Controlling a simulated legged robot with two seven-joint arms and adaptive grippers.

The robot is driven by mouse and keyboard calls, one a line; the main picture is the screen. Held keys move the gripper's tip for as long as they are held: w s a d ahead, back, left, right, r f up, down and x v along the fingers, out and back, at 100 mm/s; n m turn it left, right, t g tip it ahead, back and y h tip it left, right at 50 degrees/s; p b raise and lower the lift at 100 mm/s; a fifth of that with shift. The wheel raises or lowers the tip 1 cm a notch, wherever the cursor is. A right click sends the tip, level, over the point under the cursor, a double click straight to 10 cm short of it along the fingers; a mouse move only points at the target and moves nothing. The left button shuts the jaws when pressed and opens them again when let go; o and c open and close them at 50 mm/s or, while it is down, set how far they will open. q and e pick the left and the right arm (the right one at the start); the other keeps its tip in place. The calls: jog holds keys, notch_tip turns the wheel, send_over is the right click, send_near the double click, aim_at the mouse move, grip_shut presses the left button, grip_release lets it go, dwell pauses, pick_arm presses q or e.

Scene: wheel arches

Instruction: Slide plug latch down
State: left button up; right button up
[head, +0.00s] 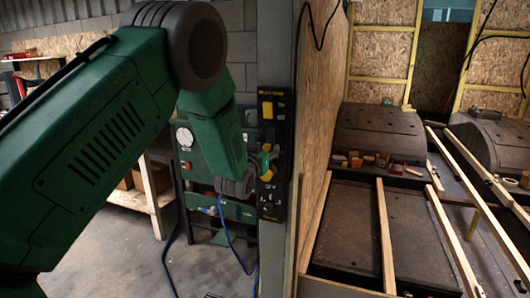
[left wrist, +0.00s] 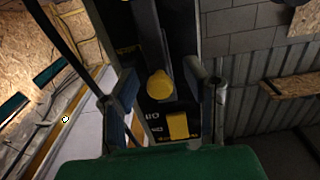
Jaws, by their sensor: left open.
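A black panel (head: 268,195) with yellow parts is fixed upright to a grey post in the head view. It has a yellow square piece (head: 267,110) near its top and a small yellow-green part lower down. My left gripper (head: 266,162) is at the panel's middle. In the left wrist view the open fingers (left wrist: 161,82) stand on either side of a round yellow knob (left wrist: 159,87), with gaps visible beside it. The yellow square (left wrist: 178,125) shows below the knob there. I cannot tell which yellow part is the latch. My right gripper is not seen.
The grey post (head: 276,50) and a chipboard wall (head: 322,90) stand beside the panel. A green machine with a gauge (head: 184,137) and blue hoses is behind my left arm. Wooden beams (head: 386,235) and dark wheel arches (head: 380,138) lie to the right.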

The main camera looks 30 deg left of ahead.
pick_arm(q)
jog(key=v, duration=1.2)
jog(key=shift+a, duration=0.1)
jog(key=s+d+f+m+g+h+b, duration=0.1)
jog(key=s+d+f+g+b, duration=0.2)
jog(key=f, duration=0.7)
jog(key=s+d+f+g+h, duration=0.1)
jog(key=s+f+g, duration=0.1)
jog(key=s+f, duration=0.55)
jog(key=s+d+f+m+g+h+b, duration=0.1)
jog(key=s+d+f+g+b, duration=0.15)
jog(key=f, duration=0.85)
jog(key=s+d+f+g+b, duration=0.1)
jog(key=s+d+f+g, duration=0.2)
jog(key=s+f, duration=0.5)
jog(key=s+d+f+m+g+h+b, duration=0.1)
jog(key=s+f+g, duration=0.5)
jog(key=s, duration=1)
notch_tip(320, 180, down, 2)
jog(key=shift+s+d+f+b, duration=0.25)
jog(key=shift+d+b, duration=0.45)
jog(key=shift+d, duration=0.25)
